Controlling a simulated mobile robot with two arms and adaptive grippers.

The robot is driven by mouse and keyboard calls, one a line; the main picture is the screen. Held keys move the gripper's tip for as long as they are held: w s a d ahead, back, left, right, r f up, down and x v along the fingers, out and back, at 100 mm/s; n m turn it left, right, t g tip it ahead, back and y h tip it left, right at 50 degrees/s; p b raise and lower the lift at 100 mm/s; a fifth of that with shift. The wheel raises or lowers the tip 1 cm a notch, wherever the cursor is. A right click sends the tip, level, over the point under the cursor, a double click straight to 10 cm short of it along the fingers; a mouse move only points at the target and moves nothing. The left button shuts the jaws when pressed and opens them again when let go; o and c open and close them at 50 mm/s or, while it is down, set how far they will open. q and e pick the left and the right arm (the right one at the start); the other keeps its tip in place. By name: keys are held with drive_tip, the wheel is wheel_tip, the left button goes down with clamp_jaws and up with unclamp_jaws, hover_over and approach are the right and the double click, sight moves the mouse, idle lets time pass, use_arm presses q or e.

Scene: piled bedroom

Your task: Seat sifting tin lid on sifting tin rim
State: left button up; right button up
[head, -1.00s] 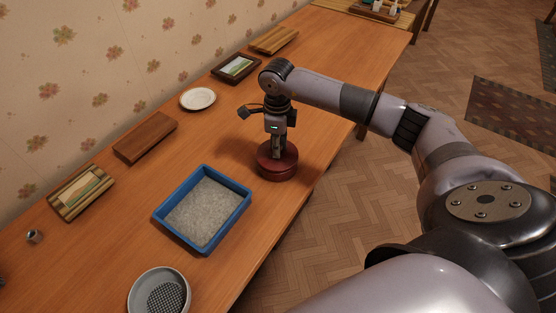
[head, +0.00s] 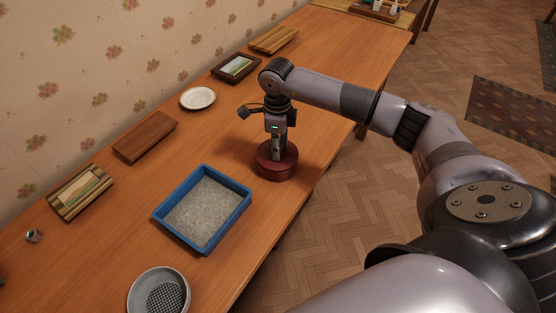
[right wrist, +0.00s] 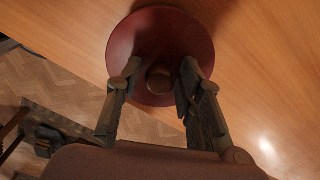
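A dark red round tin (head: 277,168) stands upright near the front edge of the table. Its red lid (right wrist: 122,45) appears to sit on top, level, with a small round knob (right wrist: 159,78) at its centre. Whether the rim is fully seated all around cannot be told. My right gripper (right wrist: 160,72) points straight down over the lid. Its two fingers are apart, one on each side of the knob, with a gap visible to each side. In the head view the right gripper (head: 277,155) hides the knob. My left gripper is not in view.
A blue tray (head: 165,224) of grey grains lies left of the tin. A round sieve dish (head: 143,279) is at the front. A white plate (head: 198,98), a wooden block (head: 145,137) and picture frames (head: 236,67) line the wall side.

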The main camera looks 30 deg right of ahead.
drive_tip(key=shift+r, duration=0.3)
drive_tip(key=shift+r+p, duration=1.05)
drive_tip(key=shift+r, duration=0.45)
drive_tip(key=shift+o, duration=0.2)
drive_tip(key=o, duration=0.5)
drive_tip(key=shift+o, duration=0.2)
drive_tip(key=shift+c, duration=0.5)
drive_tip(key=c, duration=0.5)
